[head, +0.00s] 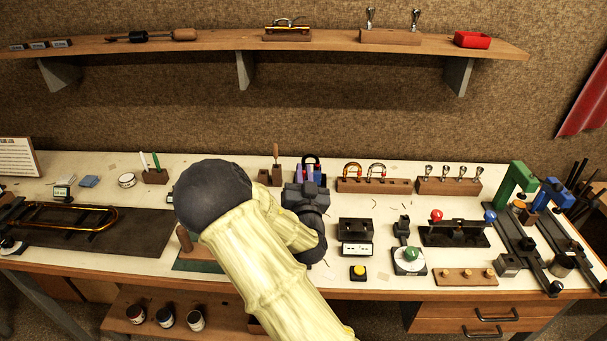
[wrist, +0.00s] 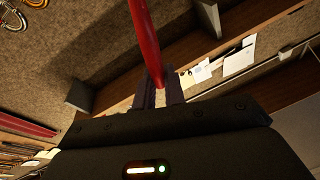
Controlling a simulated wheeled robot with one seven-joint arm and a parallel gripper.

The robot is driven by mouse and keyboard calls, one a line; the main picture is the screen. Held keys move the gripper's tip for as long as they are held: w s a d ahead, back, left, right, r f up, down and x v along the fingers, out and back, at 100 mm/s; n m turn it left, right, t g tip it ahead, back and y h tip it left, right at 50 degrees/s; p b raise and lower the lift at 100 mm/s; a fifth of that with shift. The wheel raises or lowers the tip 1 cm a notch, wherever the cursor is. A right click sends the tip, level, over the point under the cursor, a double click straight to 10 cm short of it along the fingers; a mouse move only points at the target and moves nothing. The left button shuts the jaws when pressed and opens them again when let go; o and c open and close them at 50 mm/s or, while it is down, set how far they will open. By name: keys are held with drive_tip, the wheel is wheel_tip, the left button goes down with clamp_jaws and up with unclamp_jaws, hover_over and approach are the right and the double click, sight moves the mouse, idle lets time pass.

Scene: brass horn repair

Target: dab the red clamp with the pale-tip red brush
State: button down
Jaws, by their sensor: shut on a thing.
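In the wrist view my gripper (wrist: 161,92) is shut on a slim red handle, the red brush (wrist: 148,38), which runs from between the fingers up past the top edge. Its pale tip cannot be made out. In the head view my dark wrist (head: 308,200) is over the middle of the bench, and the arm hides the fingers and most of the brush. A red ball knob (head: 436,215), likely the red clamp, stands at the left end of a black fixture, well to the right of my wrist and apart from it.
A blue ball knob (head: 490,216) is on the same fixture. A black box (head: 356,230), a green-knobbed device (head: 410,256) and a yellow button (head: 358,271) lie between. Green (head: 518,178) and blue (head: 553,192) frames stand at right. A shelf (head: 225,44) runs above the bench.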

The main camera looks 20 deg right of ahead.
drive_tip(key=shift+f+b, duration=1.8)
drive_tip(key=shift+f, duration=1.15)
drive_tip(key=shift+s+f+b, duration=0.1)
drive_tip(key=shift+f+b, duration=0.55)
drive_tip(key=shift+b, duration=0.2)
idle(1.0)
drive_tip(key=shift+r+p, duration=2.05)
drive_tip(key=shift+r, duration=1.65)
